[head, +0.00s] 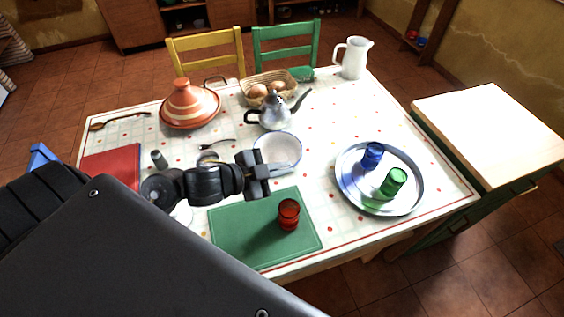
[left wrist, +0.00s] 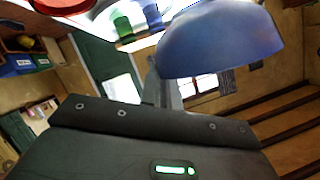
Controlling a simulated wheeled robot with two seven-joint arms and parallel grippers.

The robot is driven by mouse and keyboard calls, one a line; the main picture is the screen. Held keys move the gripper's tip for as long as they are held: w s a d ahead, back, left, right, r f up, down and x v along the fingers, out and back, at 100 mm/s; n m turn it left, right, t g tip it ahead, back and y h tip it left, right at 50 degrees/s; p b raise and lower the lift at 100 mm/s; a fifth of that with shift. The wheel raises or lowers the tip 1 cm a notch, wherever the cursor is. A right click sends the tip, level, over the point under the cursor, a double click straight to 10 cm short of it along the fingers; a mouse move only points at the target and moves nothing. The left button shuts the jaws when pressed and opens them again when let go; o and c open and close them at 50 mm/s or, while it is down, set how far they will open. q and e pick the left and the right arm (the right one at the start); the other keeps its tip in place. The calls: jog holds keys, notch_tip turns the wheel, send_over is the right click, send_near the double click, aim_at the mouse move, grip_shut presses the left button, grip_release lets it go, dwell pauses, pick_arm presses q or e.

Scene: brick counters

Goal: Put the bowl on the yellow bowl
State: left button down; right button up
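A bowl, white inside with a thin dark rim (head: 278,149), shows in the head view over the middle of the table. Its outside looks blue in the left wrist view (left wrist: 220,40). My left gripper (head: 271,176) is at the bowl's near edge, and its fingers (left wrist: 167,92) meet the rim in the left wrist view. It appears shut on the rim, with the bowl tilted and off the table. I see no yellow bowl; my arm hides part of the table's left side. My right gripper is not in view.
A green mat (head: 245,235) with a red glass (head: 289,214) lies in front. A round tray (head: 350,190) with blue (head: 372,155) and green (head: 393,182) glasses stands right. A teapot (head: 275,112), egg basket (head: 262,90) and tagine (head: 189,105) stand behind.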

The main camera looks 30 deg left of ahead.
aim_at(283, 156)
pick_arm(q)
jog(key=w, duration=0.1)
jog(key=w+a+f, duration=0.1)
jog(key=w, duration=0.1)
jog(key=w+a+f, duration=0.1)
jog(key=shift+w+a, duration=0.2)
jog(key=shift+w, duration=0.1)
jog(key=shift+w+a+f, duration=0.4)
jog(key=shift+w+f, duration=0.45)
jog(key=shift+f, duration=0.25)
jog(key=shift+w+a+f, duration=0.45)
jog(key=shift+w+f, duration=0.4)
jog(key=shift+f, duration=0.25)
jog(key=shift+w+a+f, duration=0.4)
jog(key=shift+w+f, duration=0.45)
jog(key=shift+f, duration=0.25)
jog(key=shift+f+p, duration=0.3)
jog(key=shift+f, duration=1.15)
jog(key=shift+f, duration=0.15)
jog(key=shift+f, duration=0.25)
jog(key=c, duration=1.6)
grip_release()
jog(key=shift+s, duration=0.1)
